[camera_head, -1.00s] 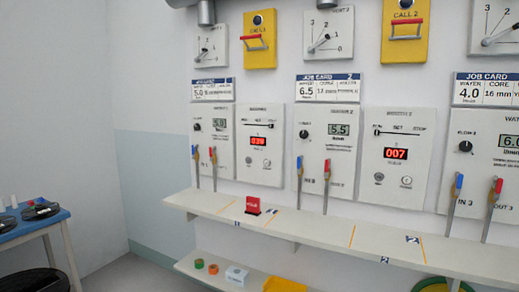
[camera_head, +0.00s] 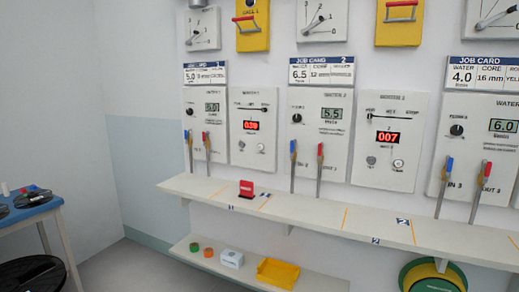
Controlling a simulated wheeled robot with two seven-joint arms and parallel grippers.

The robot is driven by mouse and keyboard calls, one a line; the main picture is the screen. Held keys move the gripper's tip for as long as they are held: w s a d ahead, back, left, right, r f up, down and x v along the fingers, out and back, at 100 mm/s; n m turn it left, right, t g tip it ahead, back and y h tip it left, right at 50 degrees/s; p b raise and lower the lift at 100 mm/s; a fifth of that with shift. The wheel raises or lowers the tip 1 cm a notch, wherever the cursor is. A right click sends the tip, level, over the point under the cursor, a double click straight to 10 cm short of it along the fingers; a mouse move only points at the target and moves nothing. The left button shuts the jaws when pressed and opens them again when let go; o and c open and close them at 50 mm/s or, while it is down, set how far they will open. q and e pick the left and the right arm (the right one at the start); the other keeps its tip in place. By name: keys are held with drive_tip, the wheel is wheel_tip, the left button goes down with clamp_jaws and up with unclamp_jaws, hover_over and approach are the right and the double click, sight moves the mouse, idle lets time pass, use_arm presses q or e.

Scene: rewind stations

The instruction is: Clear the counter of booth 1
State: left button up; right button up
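The counter (camera_head: 330,222) is a long white shelf along the wall under the panels. Booth 1 is at its left end, under the job card (camera_head: 206,74) marked 1. The rest of the booth 1 stretch looks bare. Neither of my grippers shows in the head view.
A green-yellow round container (camera_head: 432,276) is at lower right.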

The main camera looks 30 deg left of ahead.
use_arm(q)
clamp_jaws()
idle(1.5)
